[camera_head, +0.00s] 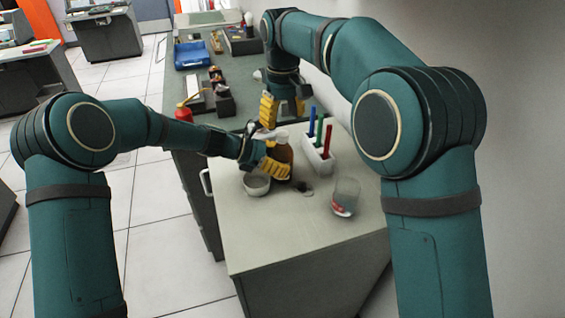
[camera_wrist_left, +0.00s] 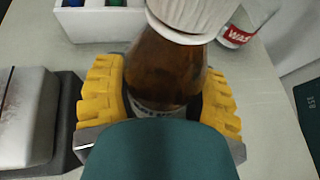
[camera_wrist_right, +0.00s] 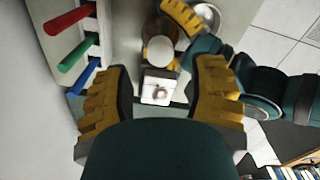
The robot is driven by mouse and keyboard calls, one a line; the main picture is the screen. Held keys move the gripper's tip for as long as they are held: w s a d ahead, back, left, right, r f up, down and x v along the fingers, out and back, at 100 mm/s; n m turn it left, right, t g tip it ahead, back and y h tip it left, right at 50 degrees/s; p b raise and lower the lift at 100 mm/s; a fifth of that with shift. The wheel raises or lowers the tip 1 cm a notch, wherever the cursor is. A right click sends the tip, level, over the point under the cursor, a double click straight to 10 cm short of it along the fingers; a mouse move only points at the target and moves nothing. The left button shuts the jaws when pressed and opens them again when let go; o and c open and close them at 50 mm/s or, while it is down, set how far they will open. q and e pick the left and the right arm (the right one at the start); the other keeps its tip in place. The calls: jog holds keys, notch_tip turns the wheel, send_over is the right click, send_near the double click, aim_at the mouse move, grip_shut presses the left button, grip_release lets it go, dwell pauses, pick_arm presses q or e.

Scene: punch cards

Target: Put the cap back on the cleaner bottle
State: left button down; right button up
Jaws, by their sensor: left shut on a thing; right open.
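The brown cleaner bottle (camera_head: 284,153) stands upright on the near worktop. My left gripper (camera_head: 268,158) is shut around its body, with a yellow finger on each side in the left wrist view. A white ribbed cap (camera_wrist_left: 190,14) sits on top of the bottle's neck; how tightly it is seated I cannot tell. From above, in the right wrist view, the cap (camera_wrist_right: 160,49) is a pale disc covering the bottle's top. My right gripper (camera_head: 284,108) is open and empty, just behind and above the bottle, apart from the cap.
A white holder (camera_head: 317,158) with blue, green and red pens stands right of the bottle. A small bowl (camera_head: 257,184) is in front at left, and a clear labelled cup (camera_head: 345,196) at front right. A metal-topped block (camera_wrist_right: 157,90) lies below the right gripper.

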aim_at(282, 133)
notch_tip(282, 133, up, 3)
jog(key=n, duration=0.5)
jog(key=shift+r, duration=0.15)
jog(key=shift+f, duration=4)
grip_shut()
